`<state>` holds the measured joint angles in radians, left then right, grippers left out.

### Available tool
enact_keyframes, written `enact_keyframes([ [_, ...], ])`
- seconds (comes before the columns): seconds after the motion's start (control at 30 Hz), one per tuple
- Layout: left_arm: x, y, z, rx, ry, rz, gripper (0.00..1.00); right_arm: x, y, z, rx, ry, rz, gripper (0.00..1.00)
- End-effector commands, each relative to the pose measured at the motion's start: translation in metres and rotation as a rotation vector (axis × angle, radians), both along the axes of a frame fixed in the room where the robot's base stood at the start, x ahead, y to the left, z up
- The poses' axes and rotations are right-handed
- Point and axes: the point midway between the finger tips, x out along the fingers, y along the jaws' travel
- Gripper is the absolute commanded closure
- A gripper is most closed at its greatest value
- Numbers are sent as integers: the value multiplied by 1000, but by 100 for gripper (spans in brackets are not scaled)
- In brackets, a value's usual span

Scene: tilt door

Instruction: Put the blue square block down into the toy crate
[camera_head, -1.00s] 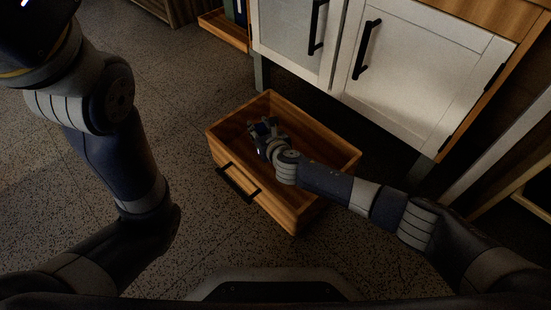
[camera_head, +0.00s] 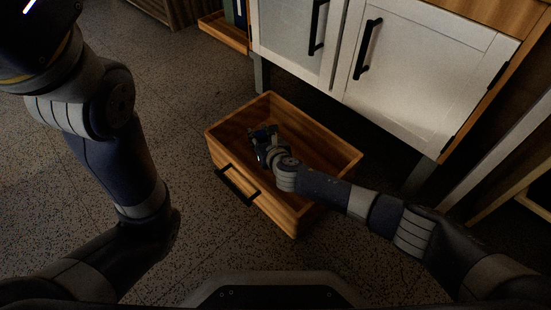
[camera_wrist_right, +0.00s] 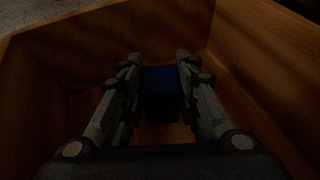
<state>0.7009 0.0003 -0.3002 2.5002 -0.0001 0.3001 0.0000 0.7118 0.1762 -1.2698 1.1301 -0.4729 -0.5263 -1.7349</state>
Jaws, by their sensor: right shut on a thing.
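The toy crate (camera_head: 330,149) is an open wooden box with a black handle on its front, standing on the floor in the head view. My right gripper (camera_head: 263,136) reaches down inside it, toward its left part. In the right wrist view the gripper (camera_wrist_right: 160,78) is shut on the blue square block (camera_wrist_right: 160,92), with a finger on each side. The crate's wooden walls (camera_wrist_right: 65,50) surround them. The wrist view is too dark to tell if the block touches the crate floor. My left arm is at the left; its gripper is not in view.
A white cabinet (camera_head: 420,75) with black door handles stands just behind the crate. A wooden tray or shelf (camera_head: 224,30) is at the top. The speckled floor (camera_head: 200,80) left of the crate is clear. A wooden frame (camera_head: 515,185) stands at the right.

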Motion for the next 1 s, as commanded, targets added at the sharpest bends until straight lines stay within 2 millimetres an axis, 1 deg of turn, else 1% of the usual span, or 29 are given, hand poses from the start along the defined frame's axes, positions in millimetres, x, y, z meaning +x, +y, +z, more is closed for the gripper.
enact_keyframes([
  [0.03,0,0,-3,0,0,0,60,0,0,-4,1,1,1,95],
  [0.13,0,0,-5,0,1,0,60,0,0,-8,2,1,0,95],
  [0.57,0,0,-5,0,1,0,60,0,0,-9,1,0,0,95],
  [0.87,0,0,-9,0,1,0,60,0,0,-14,0,0,-1,95],
  [0.9,0,0,-9,0,1,0,60,0,0,-14,0,-1,-1,69],
  [1.0,0,0,-8,0,1,0,60,0,0,-14,0,-1,-1,47],
])
